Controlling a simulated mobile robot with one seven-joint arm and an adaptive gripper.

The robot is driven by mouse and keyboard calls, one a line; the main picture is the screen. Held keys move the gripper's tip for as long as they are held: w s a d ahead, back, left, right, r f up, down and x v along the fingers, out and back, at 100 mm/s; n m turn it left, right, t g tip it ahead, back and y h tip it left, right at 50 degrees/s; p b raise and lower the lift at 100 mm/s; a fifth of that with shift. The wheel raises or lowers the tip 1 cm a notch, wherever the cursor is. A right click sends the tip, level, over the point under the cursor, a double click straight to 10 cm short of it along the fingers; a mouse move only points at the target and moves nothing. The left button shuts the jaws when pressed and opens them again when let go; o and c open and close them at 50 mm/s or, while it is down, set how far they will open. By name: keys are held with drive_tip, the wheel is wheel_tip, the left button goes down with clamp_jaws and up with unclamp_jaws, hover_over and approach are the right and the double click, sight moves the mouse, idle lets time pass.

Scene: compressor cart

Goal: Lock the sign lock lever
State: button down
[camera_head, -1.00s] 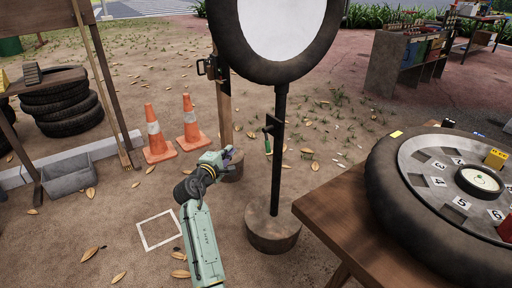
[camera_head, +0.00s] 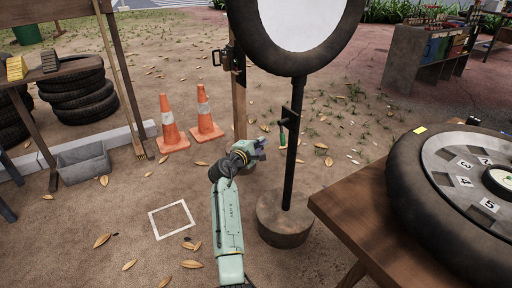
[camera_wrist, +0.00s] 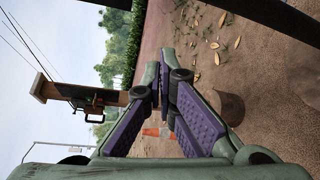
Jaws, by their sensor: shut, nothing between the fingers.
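The round sign (camera_head: 305,20), a white face in a black tyre, stands on a dark pole (camera_head: 293,180) with a round wooden base (camera_head: 284,220). The lock lever (camera_head: 282,136), with a green handle hanging down, sits on the left of the pole at mid-height. My gripper (camera_head: 261,147) is shut and empty, just left of the lever in the picture; I cannot tell whether they touch. In the wrist view the purple-padded fingers (camera_wrist: 163,88) are together. A dark bar (camera_wrist: 270,15), probably the pole, crosses the top right there. I cannot make out the lever in that view.
A wooden post (camera_head: 239,110) with a dark latch box (camera_head: 232,58) stands behind my gripper. Two orange cones (camera_head: 172,128) stand to the left. A wooden table (camera_head: 350,205) bearing a large tyre (camera_head: 405,215) is at the right. Open ground lies at the lower left.

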drive_tip(key=shift+w+d+r+p, duration=0.1)
drive_tip(key=shift+w+d+p, duration=0.1)
drive_tip(key=shift+d, duration=0.55)
drive_tip(key=shift+w+d+r+p, duration=0.1)
drive_tip(key=shift+d+p, duration=0.1)
drive_tip(key=shift+d, duration=0.5)
drive_tip(key=shift+w+d+r+p, duration=0.1)
drive_tip(key=shift+d+p, duration=0.1)
drive_tip(key=shift+d, duration=0.55)
